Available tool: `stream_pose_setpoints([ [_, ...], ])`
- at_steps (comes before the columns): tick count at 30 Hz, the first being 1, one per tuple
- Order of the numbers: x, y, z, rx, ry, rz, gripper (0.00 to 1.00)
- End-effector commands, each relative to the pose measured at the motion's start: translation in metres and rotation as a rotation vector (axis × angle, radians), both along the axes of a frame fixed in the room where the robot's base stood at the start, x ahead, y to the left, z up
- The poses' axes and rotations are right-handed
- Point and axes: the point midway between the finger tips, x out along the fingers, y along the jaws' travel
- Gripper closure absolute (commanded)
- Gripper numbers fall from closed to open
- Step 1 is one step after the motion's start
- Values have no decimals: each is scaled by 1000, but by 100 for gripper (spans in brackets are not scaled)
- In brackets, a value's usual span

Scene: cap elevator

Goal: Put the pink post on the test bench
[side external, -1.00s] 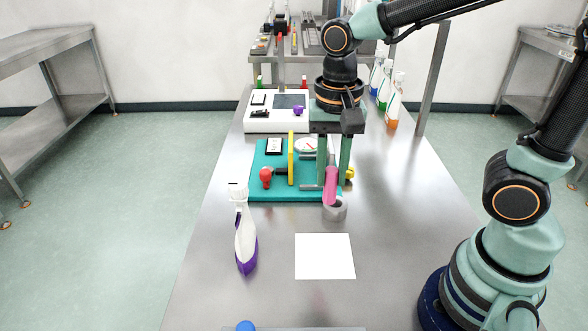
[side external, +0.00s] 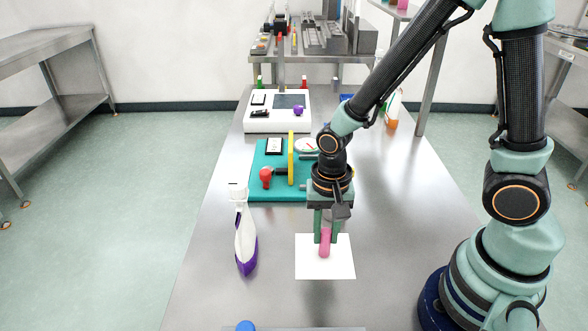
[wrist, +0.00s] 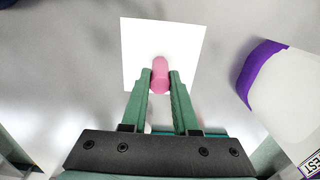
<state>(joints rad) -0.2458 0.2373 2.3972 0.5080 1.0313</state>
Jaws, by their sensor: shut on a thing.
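The pink post (side external: 324,246) is held upright or nearly so between the fingers of my gripper (side external: 325,236), over the white square sheet (side external: 343,268) on the steel table. In the wrist view the pink post (wrist: 161,76) sits between the green fingertips of my gripper (wrist: 160,84), with the white sheet (wrist: 138,45) behind it. I cannot tell whether the post's lower end touches the sheet. A teal board (side external: 262,189) with a red knob, a yellow upright plate and a dial stands behind, partly hidden by my gripper.
A white console (side external: 262,126) with a dark screen is farther back. Other spray bottles (side external: 393,113) stand at the back right. A blue round thing (side external: 245,326) is at the front edge. The table right of the sheet is clear.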

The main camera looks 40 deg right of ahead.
Motion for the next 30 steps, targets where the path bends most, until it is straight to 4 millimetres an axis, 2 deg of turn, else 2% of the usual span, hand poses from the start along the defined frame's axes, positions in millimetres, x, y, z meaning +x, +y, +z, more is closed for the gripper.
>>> stream_pose_setpoints([
  [12, 0, 0, -5, 0, 0, 0, 100],
  [13, 0, 0, -5, 0, 0, 0, 68],
  [15, 0, 0, -5, 1, -1, 0, 42],
  [26, 0, 0, -3, 1, -2, 0, 42],
  [30, 1, 0, 6, 1, -4, 0, 42],
])
